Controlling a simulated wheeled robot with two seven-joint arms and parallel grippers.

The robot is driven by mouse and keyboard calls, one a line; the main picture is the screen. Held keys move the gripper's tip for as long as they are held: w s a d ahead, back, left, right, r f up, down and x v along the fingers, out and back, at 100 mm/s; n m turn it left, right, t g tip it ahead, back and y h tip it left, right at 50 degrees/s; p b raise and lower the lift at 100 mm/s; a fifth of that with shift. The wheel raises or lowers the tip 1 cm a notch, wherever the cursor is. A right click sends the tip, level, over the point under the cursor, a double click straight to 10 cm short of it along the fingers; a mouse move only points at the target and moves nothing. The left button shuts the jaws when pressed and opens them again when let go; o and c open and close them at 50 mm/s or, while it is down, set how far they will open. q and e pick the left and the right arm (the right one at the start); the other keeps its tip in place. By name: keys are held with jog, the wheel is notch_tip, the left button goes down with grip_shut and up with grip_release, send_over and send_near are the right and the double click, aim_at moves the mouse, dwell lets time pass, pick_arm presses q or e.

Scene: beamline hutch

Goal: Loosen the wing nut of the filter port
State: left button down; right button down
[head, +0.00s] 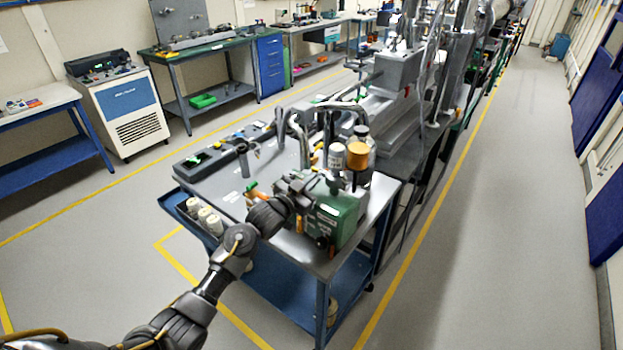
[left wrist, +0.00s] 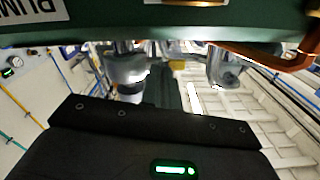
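A green pump unit (head: 343,214) stands at the near right part of the cart top. My left gripper (head: 290,188) is at its left side, close against it, and covers part of it. In the left wrist view a green housing (left wrist: 200,33) with a cut-off white label (left wrist: 34,9) fills the top edge. Blurred silvery metal parts (left wrist: 126,68) show below it, in front of the dark gripper body. I cannot make out the wing nut or the filter port. I cannot tell whether the fingers are open or shut. My right gripper is not in view.
White containers (head: 205,218) sit in a tray on the cart's left side. The floor aisle on the right is clear.

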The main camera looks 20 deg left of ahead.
pick_arm(q)
jog(key=shift+r+n, duration=0.1)
jog(key=shift+n, duration=0.8)
jog(key=c, duration=1.6)
grip_release()
jog(key=shift+w, duration=0.1)
jog(key=shift+c, duration=0.2)
